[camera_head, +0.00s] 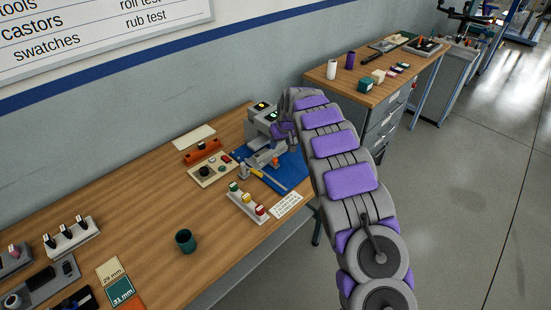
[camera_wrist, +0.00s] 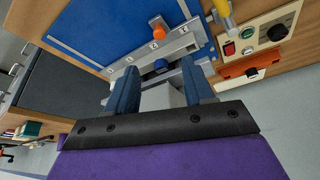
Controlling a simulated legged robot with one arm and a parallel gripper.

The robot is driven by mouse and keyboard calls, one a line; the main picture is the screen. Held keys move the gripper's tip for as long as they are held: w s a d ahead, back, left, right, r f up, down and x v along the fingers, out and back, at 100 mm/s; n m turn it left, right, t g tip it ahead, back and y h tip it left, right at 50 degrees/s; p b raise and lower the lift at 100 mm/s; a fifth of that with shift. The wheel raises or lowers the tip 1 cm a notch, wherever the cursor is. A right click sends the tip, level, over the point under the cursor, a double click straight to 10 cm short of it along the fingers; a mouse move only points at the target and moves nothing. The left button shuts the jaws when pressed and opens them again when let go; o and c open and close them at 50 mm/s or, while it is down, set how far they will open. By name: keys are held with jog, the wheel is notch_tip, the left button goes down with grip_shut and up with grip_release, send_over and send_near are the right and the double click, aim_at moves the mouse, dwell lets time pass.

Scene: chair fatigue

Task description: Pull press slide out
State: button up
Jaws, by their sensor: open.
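The grey press (camera_head: 262,122), with small lit lamps on top, stands at the back of the wooden bench. A grey metal rail (camera_wrist: 180,48) with numbered marks runs along the edge of a blue board in the wrist view; I take it to be the slide's track. In the head view my arm hides most of the gripper.
A blue board (camera_head: 290,172) lies before the press. A control box (camera_head: 210,170), a tray of coloured knobs (camera_head: 248,202) and a dark green cup (camera_head: 185,241) stand to the left. A second bench (camera_head: 385,85) is behind my arm. The floor at right is clear.

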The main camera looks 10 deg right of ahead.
aim_at(275, 159)
jog(key=b+x, duration=0.2)
jog(key=x, duration=1.2)
jog(key=shift+w+b, duration=0.2)
jog(key=shift+b, duration=0.2)
jog(key=shift+f, duration=0.1)
grip_shut()
